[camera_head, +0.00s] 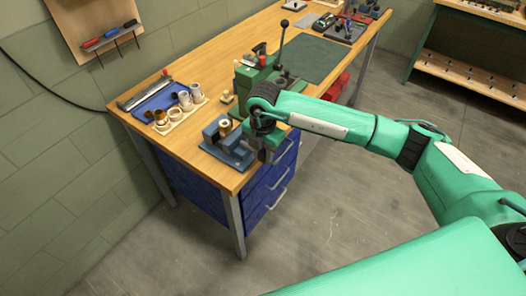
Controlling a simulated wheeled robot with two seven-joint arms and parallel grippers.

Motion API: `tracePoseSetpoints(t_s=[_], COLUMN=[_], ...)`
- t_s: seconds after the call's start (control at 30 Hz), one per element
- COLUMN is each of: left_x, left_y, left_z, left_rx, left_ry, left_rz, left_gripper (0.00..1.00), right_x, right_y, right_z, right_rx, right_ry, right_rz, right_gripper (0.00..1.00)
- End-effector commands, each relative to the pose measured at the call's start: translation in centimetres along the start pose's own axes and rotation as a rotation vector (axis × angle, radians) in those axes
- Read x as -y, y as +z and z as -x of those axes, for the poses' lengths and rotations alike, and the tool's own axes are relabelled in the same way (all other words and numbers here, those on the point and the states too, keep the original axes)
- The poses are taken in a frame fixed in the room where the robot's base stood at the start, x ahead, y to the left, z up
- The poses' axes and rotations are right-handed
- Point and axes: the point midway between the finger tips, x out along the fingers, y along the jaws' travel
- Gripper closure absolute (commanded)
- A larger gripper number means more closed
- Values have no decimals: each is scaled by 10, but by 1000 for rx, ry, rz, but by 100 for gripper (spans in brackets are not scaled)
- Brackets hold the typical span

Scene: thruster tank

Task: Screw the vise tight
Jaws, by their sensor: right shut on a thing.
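The blue-grey vise (213,134) sits at the near corner of the wooden workbench. A small brass-coloured cylinder (225,126) stands between its jaws; I cannot tell whether both jaws touch it. My right gripper (264,154) points down at the right, front end of the vise, by the bench edge. It is shut on the vise handle, which is mostly hidden behind the fingers and wrist. My left gripper is not in view.
A green press (250,76) with an upright lever stands just behind my right wrist. A wooden holder (178,118) with pale cylinders and a blue tray (160,103) lie to the left. A dark green mat (312,59) lies further back. Blue drawers (270,187) are below the bench.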

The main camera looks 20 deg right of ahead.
Motion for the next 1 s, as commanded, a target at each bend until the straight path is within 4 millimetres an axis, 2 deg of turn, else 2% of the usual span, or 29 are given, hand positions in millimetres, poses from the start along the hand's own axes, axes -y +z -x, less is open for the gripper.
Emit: tracePoseSetpoints(t_s=[0.37, 1.0], left_x=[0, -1], left_y=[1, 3], left_z=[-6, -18], left_rx=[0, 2], left_ry=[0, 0], left_rz=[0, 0], left_gripper=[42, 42], right_x=[3, 4], right_y=[4, 18], right_z=[-3, -5], right_rx=[-146, -736], right_ry=[-12, -13], right_rz=[-4, -7], right_gripper=[92, 92])
